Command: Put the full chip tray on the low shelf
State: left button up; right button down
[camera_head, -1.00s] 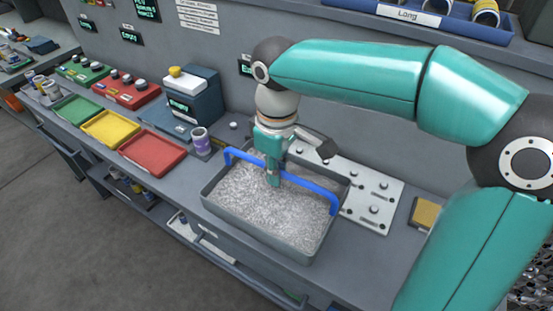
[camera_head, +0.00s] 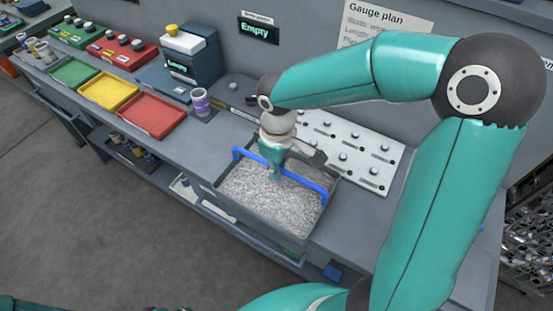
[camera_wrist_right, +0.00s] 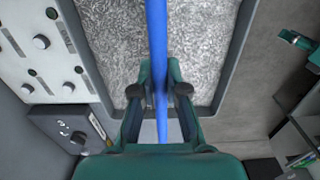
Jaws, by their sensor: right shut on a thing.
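The chip tray (camera_head: 224,205) is a grey bin full of silvery metal chips, with a blue bar handle (camera_head: 308,185) across it. My right gripper (camera_head: 274,173) is shut on the middle of that handle; in the right wrist view the fingers (camera_wrist_right: 159,95) close around the blue bar. The tray appears level at the front edge of the bench; I cannot tell how far it is off the surface. The low shelf (camera_head: 215,212) shows in part under the bench front, partly hidden by the tray.
A white plate with knobs (camera_head: 345,155) lies behind the tray. A purple-banded cup (camera_head: 200,102) and red (camera_head: 152,116), yellow (camera_head: 108,92) and green (camera_head: 75,73) trays stand to the left. Open floor (camera_head: 90,220) lies in front of the bench.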

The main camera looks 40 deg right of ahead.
jog(key=shift+f, duration=0.1)
jog(key=c, duration=1.6)
grip_release()
jog(key=shift+f, duration=0.1)
jog(key=o, duration=0.4)
jog(key=shift+r, duration=0.2)
